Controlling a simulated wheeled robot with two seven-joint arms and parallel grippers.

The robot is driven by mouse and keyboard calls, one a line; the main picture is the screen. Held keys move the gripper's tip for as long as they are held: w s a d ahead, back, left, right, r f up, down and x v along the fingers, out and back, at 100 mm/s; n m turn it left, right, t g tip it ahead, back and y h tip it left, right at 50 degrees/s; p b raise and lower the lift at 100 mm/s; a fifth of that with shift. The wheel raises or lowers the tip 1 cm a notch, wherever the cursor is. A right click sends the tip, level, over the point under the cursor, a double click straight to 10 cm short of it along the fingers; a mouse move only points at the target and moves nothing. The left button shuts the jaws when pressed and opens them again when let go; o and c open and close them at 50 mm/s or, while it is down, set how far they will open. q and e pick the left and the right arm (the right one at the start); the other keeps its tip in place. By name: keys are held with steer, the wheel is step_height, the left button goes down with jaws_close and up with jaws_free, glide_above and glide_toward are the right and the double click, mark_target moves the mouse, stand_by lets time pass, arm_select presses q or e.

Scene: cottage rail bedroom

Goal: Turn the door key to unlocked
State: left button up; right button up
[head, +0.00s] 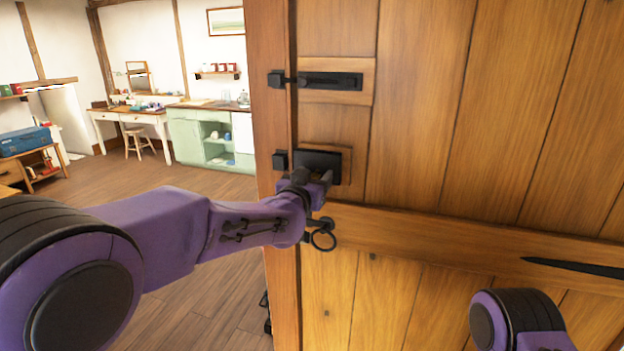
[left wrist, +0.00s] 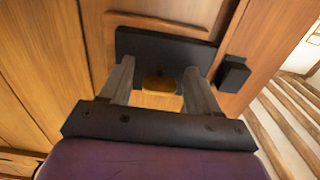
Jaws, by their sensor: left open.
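The wooden door (head: 420,110) carries a black lock case (head: 318,158) near its left edge. The lock case also shows in the left wrist view (left wrist: 165,45). A brass-coloured piece (left wrist: 159,84), which looks like the key's bow, stands out below the lock case there. My left gripper (head: 314,177) is at the lock, its fingers open. In the left wrist view the fingers (left wrist: 159,72) stand one on each side of the brass piece, with a gap to each. In the head view the gripper hides the key. My right gripper is out of view.
A black bolt (head: 330,81) sits above the lock, and a ring handle (head: 323,240) hangs below it, close to my left wrist. A dark keeper (left wrist: 232,73) stands beside the lock case. Left of the door is open floor (head: 190,180), with a green cabinet (head: 205,135) farther back.

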arm_select(q)
steer(key=shift+s+a+f, duration=0.1)
steer(key=shift+s, duration=0.25)
steer(key=b+v, duration=0.4)
steer(key=v, duration=0.5)
steer(key=shift+s, duration=0.35)
steer(key=shift+a, duration=0.1)
